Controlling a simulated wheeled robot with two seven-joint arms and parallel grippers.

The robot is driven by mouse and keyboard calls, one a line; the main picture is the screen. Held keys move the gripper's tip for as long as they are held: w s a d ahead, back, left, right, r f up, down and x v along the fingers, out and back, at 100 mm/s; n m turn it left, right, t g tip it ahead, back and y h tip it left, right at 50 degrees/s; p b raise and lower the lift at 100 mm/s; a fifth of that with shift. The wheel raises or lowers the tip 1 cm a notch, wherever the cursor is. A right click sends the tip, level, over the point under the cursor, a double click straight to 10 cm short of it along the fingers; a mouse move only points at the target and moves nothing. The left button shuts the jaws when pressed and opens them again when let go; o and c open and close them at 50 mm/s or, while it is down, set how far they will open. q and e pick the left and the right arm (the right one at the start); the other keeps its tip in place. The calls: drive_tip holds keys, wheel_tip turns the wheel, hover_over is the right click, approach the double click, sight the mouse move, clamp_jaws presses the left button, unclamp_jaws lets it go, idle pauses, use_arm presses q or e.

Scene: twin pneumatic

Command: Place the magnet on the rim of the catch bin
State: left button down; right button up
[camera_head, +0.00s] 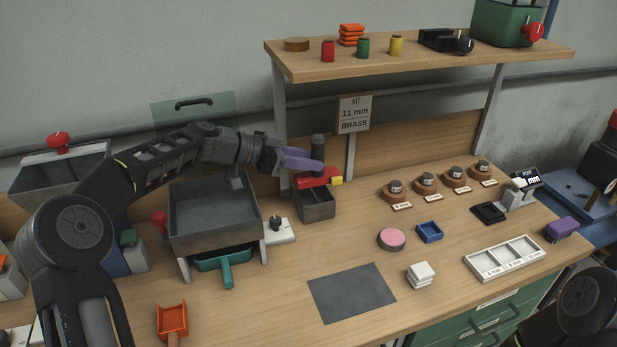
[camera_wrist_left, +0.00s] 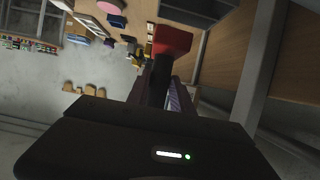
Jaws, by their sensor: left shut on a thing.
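The magnet has a black upright handle (camera_head: 317,146) and a red head (camera_head: 313,178). My left gripper (camera_head: 312,164), with purple fingers, is shut on the handle. The red head is at the top of the small grey catch bin (camera_head: 317,207); I cannot tell whether it touches the rim. In the left wrist view, the red head (camera_wrist_left: 172,40) sticks out past the fingers, and a grey open bin (camera_wrist_left: 200,14) shows beside it. A yellow block (camera_head: 337,181) is at the right end of the red head. My right gripper is out of view.
A large grey tray on legs (camera_head: 214,238) stands left of the bin, with a white block (camera_head: 280,231) between them. The shelf (camera_head: 420,58) and its post are close behind the gripper.

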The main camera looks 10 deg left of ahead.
sight(304, 177)
use_arm(q)
drive_tip(key=shift+r, duration=0.1)
wheel_tip(304, 177, down, 5)
drive_tip(key=shift+r+p, duration=0.15)
drive_tip(key=shift+p, duration=0.3)
drive_tip(key=shift+f, duration=0.25)
drive_tip(key=c, duration=1.1)
unclamp_jaws()
drive_tip(key=shift+s+a+r, duration=0.1)
drive_tip(key=b+v, duration=0.2)
drive_tip(key=v, duration=0.9)
drive_tip(key=shift+s+a+r+b, duration=0.2)
drive_tip(key=shift+s+a+b, duration=0.05)
drive_tip(key=shift+b, duration=0.05)
